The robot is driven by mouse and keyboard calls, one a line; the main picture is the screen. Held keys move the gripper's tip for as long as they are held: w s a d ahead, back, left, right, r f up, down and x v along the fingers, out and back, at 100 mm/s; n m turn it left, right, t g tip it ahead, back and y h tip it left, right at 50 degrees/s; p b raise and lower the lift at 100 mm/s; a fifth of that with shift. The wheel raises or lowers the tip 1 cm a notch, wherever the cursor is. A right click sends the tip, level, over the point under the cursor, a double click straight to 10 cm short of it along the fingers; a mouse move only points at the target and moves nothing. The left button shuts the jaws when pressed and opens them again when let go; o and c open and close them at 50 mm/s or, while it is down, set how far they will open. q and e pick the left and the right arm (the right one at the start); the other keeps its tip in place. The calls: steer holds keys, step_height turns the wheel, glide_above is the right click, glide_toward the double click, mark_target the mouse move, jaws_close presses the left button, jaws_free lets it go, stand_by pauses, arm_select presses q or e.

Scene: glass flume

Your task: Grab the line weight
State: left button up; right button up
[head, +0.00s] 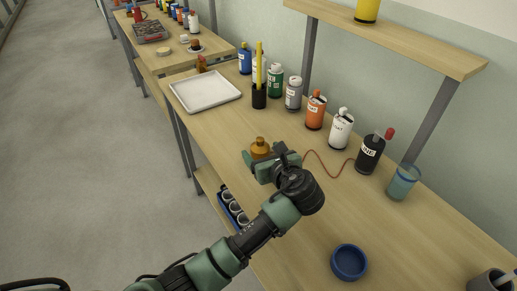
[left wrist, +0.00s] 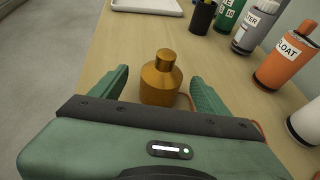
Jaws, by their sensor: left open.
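The line weight (head: 260,148) is a small brass-coloured bottle-like cylinder with a narrower neck, upright on the wooden bench. It also shows in the left wrist view (left wrist: 160,80), standing between the two green fingers. A thin red-brown line (head: 335,170) lies on the bench to its right. My left gripper (head: 258,159) is open, with its fingers on either side of the weight. The weight's lower front is partly hidden by my gripper. My right gripper is not in view.
Several labelled bottles, including an orange one (head: 315,112) and a black one (head: 371,153), stand along the back of the bench. A white tray (head: 205,92) lies to the far left, with a black pen cup (head: 259,97) beside it. A blue bowl (head: 349,262) sits at the near right.

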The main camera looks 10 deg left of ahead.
mark_target(257, 144)
arm_select(q)
steer(key=x, duration=0.5)
steer(key=shift+w+a, duration=0.15)
steer(key=shift+w, duration=0.25)
steer(key=c, duration=1.5)
jaws_close()
steer(key=shift+r, duration=0.1)
